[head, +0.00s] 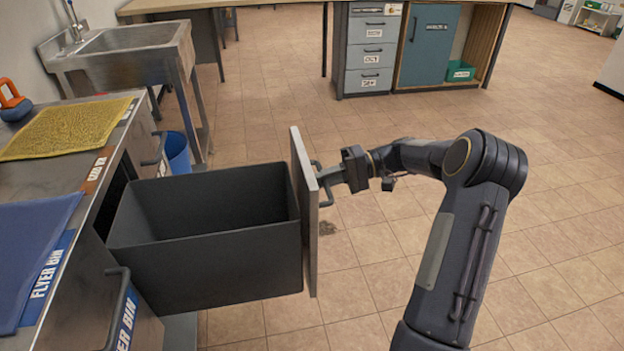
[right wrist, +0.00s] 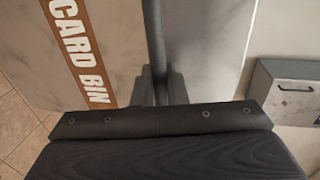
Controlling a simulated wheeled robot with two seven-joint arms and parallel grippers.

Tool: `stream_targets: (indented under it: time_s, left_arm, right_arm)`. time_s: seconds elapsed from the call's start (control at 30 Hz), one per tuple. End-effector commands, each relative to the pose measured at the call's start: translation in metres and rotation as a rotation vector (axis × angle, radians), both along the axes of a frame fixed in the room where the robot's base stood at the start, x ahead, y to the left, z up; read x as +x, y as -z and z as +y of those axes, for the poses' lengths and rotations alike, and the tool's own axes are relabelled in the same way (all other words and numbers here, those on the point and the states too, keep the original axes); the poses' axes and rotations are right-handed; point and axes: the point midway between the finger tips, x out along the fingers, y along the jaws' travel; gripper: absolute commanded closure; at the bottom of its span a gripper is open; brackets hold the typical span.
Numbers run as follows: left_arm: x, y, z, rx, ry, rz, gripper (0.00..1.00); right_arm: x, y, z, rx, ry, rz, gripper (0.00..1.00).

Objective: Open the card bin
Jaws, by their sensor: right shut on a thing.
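The card bin (head: 210,258) is a dark grey drawer box pulled far out of the steel counter at the left, and its inside looks empty. Its front panel (head: 303,205) faces right, and in the right wrist view that panel shows an orange "CARD BIN" label (right wrist: 78,45). The bin's dark bar handle (right wrist: 154,30) runs up the panel. My right gripper (head: 328,177) is shut on this handle, and its fingers (right wrist: 159,86) close around the bar in the right wrist view. My left gripper is out of view.
The flyer bin (head: 130,300) has its own handle (head: 118,305) in front of the card bin. A yellow mat (head: 65,128) and a blue mat (head: 35,245) lie on the counter. A blue bucket (head: 177,153) stands behind the card bin. Open tiled floor lies to the right.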

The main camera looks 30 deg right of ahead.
Motion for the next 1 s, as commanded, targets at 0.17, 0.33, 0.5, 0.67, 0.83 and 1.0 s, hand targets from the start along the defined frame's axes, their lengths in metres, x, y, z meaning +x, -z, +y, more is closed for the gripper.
stream_targets:
  time_s: [0.17, 0.33, 0.5, 0.67, 0.83, 1.0]
  left_arm:
    - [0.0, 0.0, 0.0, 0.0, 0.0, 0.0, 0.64]
    - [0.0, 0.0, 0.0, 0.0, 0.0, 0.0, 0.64]
    - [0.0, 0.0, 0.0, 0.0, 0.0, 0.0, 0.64]
    - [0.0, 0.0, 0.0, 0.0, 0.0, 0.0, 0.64]
    - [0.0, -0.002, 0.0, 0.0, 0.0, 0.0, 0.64]
    - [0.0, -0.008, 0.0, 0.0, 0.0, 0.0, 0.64]
  right_arm:
    - [-0.001, 0.001, -0.002, 0.0, -0.001, 0.0, 1.0]
    - [0.0, 0.001, -0.001, 0.0, 0.0, 0.0, 1.0]
    - [0.0, 0.0, -0.001, 0.0, 0.0, 0.0, 0.7]
    - [0.0, 0.0, -0.001, 0.0, 0.0, 0.0, 0.7]
    - [-0.001, -0.001, -0.005, 0.0, 0.002, 0.0, 0.7]
    - [-0.008, -0.007, -0.029, -0.001, 0.005, 0.0, 0.7]
